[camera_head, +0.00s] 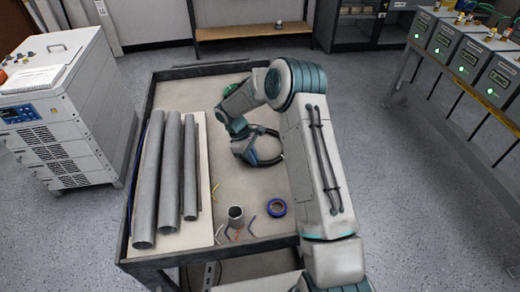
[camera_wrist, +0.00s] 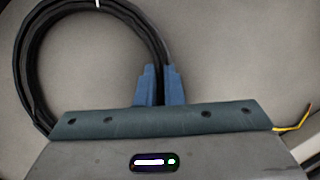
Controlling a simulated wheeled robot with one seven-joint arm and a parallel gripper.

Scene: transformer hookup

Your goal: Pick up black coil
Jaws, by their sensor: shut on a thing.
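The black coil (camera_wrist: 29,63) is a loop of black cable with a white tie at its top edge in the wrist view. My gripper (camera_wrist: 160,82) has its two blue fingers close together on the coil's right side, shut on it. The lower part of the coil is hidden behind the gripper body. In the head view the black coil (camera_head: 281,158) shows as a dark arc beside my gripper (camera_head: 262,163), over the grey-topped cart. I cannot tell whether the coil touches the cart top.
The cart (camera_head: 277,240) also holds several grey pipes (camera_head: 170,175) at left, a small cup (camera_head: 236,214), a blue tape roll (camera_head: 277,207) and short coloured wires. A white cabinet (camera_head: 70,110) stands left. A bench with grey boxes (camera_head: 468,60) stands right.

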